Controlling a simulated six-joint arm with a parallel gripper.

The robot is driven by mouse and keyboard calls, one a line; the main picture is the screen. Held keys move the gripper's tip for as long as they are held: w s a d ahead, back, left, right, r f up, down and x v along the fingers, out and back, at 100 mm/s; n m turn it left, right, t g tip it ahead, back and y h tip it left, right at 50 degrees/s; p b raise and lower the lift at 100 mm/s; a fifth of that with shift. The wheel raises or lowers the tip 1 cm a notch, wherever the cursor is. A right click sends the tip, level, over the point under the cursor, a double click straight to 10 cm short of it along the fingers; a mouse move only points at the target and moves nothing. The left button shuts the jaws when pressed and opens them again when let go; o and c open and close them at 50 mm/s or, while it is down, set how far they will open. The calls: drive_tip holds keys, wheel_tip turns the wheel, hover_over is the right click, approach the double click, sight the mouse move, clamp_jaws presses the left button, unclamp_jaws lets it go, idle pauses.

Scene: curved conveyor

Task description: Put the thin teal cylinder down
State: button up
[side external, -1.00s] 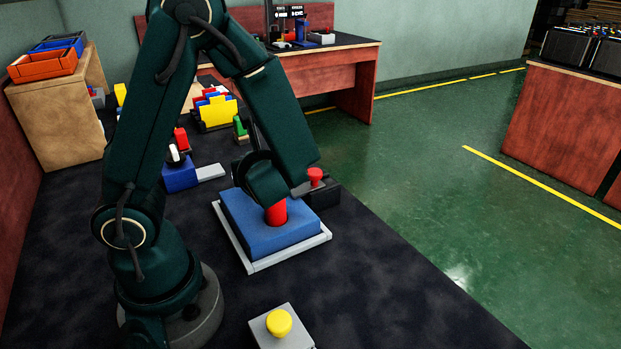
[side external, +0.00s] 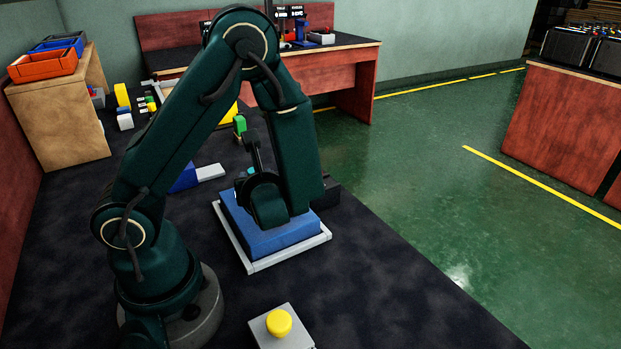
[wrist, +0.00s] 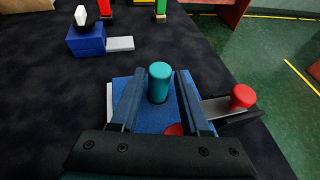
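In the wrist view the thin teal cylinder (wrist: 159,84) stands upright over the blue pad (wrist: 126,84), between the two fingers of my gripper (wrist: 160,78). A narrow gap shows on each side of it, so the fingers look open around it. Whether its base touches the pad is hard to tell. In the side view only a bit of teal (side external: 250,170) shows beside my wrist, at the back of the blue pad (side external: 255,238). My fingertips are hidden there. A red round thing (wrist: 173,129) shows partly between the fingers, nearer the gripper's body.
A red button (wrist: 242,95) on a dark box stands right of the pad. A blue block with a grey plate (wrist: 120,44) lies at the back left. A yellow button (side external: 279,322) sits in front. Dark table is clear left of the pad.

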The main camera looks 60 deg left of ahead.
drive_tip(key=shift+o, duration=0.6)
drive_tip(key=shift+r, duration=0.1)
